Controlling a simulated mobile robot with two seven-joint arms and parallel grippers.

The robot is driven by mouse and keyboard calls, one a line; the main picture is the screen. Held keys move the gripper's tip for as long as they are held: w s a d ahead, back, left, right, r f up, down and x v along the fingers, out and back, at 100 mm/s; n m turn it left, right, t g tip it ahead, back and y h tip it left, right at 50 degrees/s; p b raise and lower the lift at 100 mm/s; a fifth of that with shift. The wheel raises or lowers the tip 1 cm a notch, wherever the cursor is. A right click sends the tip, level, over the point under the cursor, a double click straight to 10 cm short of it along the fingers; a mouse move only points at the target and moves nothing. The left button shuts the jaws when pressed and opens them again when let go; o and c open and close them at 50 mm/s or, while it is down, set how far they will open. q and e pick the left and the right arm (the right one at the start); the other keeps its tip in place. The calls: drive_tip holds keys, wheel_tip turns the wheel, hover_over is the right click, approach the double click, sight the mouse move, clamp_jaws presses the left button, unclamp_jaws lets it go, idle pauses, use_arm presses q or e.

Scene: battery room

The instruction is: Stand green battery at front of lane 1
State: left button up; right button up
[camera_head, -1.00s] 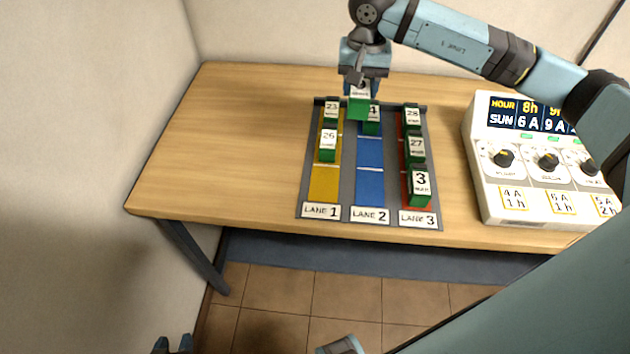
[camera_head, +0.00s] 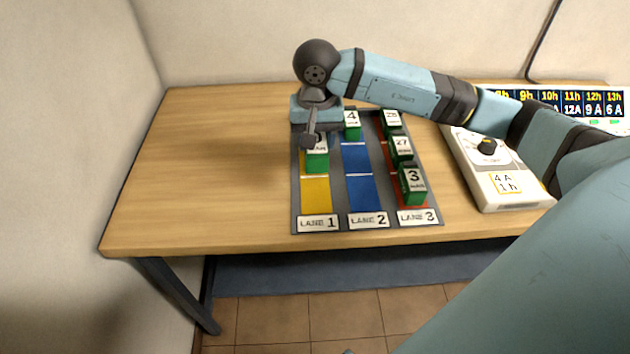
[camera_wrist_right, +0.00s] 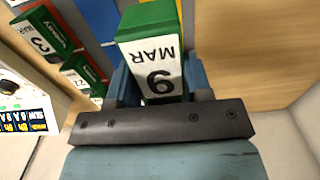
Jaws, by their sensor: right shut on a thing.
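The yellow front part of lane 1 (camera_head: 316,198) is bare, behind the LANE 1 plate (camera_head: 318,223). The back of lane 1 and its batteries 23 and 26 are hidden by my gripper. My left gripper is not in view.
Lane 2 (camera_head: 361,192) has battery 4 (camera_head: 351,125) at its back and bare blue in front. Lane 3 holds batteries 28 (camera_head: 391,122), 27 (camera_head: 402,148) and 3 (camera_head: 412,185). A white dial console (camera_head: 500,190) stands to the right. Table left of the lanes is clear.

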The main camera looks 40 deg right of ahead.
wheel_tip(320, 180, down, 12)
drive_tip(key=shift+a+f+p, duration=0.1)
drive_tip(key=shift+f+p, duration=0.1)
drive_tip(key=shift+p, duration=0.1)
drive_tip(key=shift+f, duration=0.2)
drive_tip(key=o, duration=0.9)
drive_tip(key=shift+f, duration=0.15)
drive_tip(key=shift+c, duration=0.2)
drive_tip(key=o, duration=0.4)
drive_tip(key=shift+o, duration=0.2)
